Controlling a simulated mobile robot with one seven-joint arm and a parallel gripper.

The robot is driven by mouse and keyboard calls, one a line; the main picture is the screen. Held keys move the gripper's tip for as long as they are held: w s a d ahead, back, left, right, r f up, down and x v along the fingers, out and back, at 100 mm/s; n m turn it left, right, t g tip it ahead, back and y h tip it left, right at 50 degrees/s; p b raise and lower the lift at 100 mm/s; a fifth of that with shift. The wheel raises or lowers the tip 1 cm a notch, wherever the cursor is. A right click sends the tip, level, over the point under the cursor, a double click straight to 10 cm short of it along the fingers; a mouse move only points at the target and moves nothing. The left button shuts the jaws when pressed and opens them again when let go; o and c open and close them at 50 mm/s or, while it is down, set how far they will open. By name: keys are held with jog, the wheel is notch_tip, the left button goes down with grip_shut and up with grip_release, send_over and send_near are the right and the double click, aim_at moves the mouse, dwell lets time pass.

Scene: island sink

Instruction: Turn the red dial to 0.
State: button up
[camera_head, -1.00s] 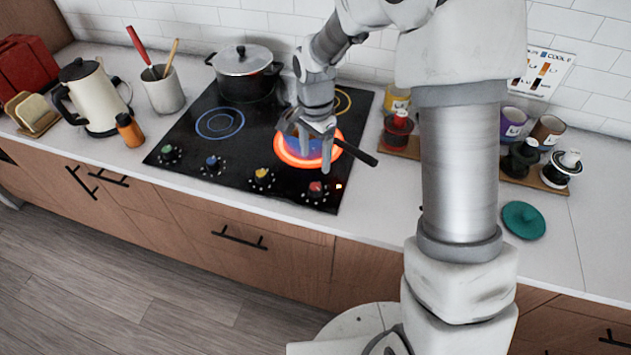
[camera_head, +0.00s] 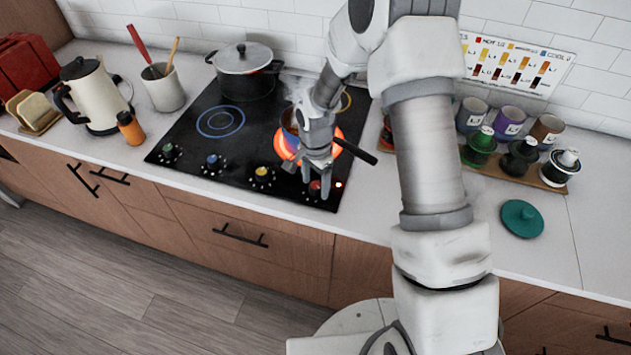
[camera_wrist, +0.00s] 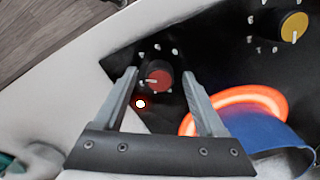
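The red dial (camera_wrist: 158,80) is a round knob at the corner of the black stovetop, and its white pointer line faces left in the wrist view. White marks ring it, too small to read. In the head view the red dial (camera_head: 314,187) is partly hidden by my fingers. My gripper (camera_wrist: 160,76) is open, with one fingertip on each side of the dial and a visible gap on both sides. In the head view my gripper (camera_head: 317,184) points down over that dial. A small lit indicator (camera_wrist: 140,104) glows beside the dial.
A burner (camera_wrist: 235,102) glows orange, with a blue pan (camera_wrist: 265,140) on it; its black handle (camera_head: 356,151) sticks out to the right of my gripper. Yellow (camera_head: 262,173), blue and green dials line the stove's front edge. A lidded pot (camera_head: 245,75) stands behind.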

grip_shut()
jog(key=shift+n+b, duration=0.3)
jog(key=shift+f+n+b, duration=0.1)
jog(key=shift+n+b, duration=0.55)
jog(key=shift+n, duration=0.35)
jog(key=n+b, duration=0.1)
jog(key=n, duration=0.1)
jog(key=shift+n, duration=0.3)
jog(key=n+b, duration=0.2)
jog(key=n, duration=1)
jog(key=shift+n, duration=0.4)
jog(key=n, duration=0.5)
jog(key=shift+n, duration=0.4)
